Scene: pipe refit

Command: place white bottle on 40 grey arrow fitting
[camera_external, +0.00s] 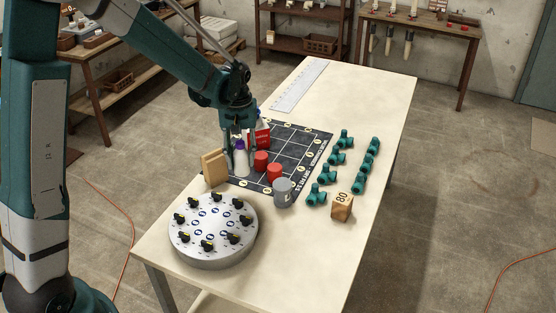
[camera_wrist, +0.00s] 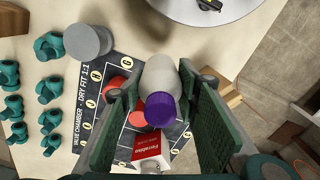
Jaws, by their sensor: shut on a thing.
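The white bottle (camera_external: 241,165) with a purple cap stands roughly upright between the fingers of my gripper (camera_external: 239,155), over the near left part of the dark mat. In the wrist view the bottle (camera_wrist: 159,75) and its purple cap (camera_wrist: 160,109) lie between the two green fingers, which are shut on it. I cannot tell whether its base touches the mat. A grey cylinder (camera_external: 284,194) stands right of the bottle, near the mat's front corner; it also shows in the wrist view (camera_wrist: 88,41). I cannot read a 40 or an arrow on it.
Red cylinders (camera_external: 275,173) and a red-white box (camera_external: 262,137) stand close beside the bottle. Wooden blocks (camera_external: 213,168) are on its left. A round grey disc (camera_external: 212,254) with black knobs is in front. Green fittings (camera_external: 318,195) and a block marked 80 (camera_external: 342,207) are at right.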

